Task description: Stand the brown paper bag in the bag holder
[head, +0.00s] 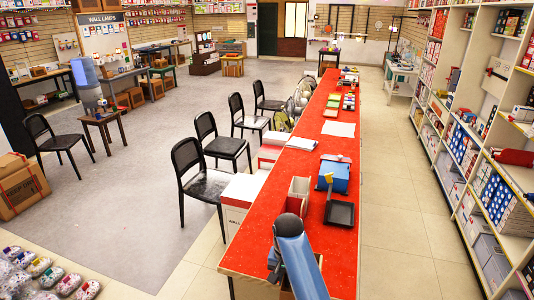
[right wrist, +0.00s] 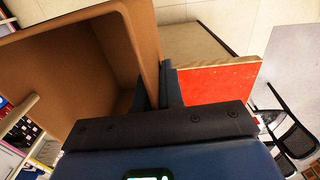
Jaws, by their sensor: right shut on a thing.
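The brown paper bag (right wrist: 75,70) fills the left of the right wrist view, tilted, with its open mouth and empty inside showing. My right gripper (right wrist: 170,88) is shut on one wall of the bag near its rim. In the head view my blue right arm covers most of the gripper and bag at the counter's near end; only a small brown piece (head: 286,293) of the bag shows. My left gripper is not in view.
The red counter (head: 270,232) runs away from me. Black chairs (head: 203,184) line the left side; stocked shelves (head: 495,150) stand right.

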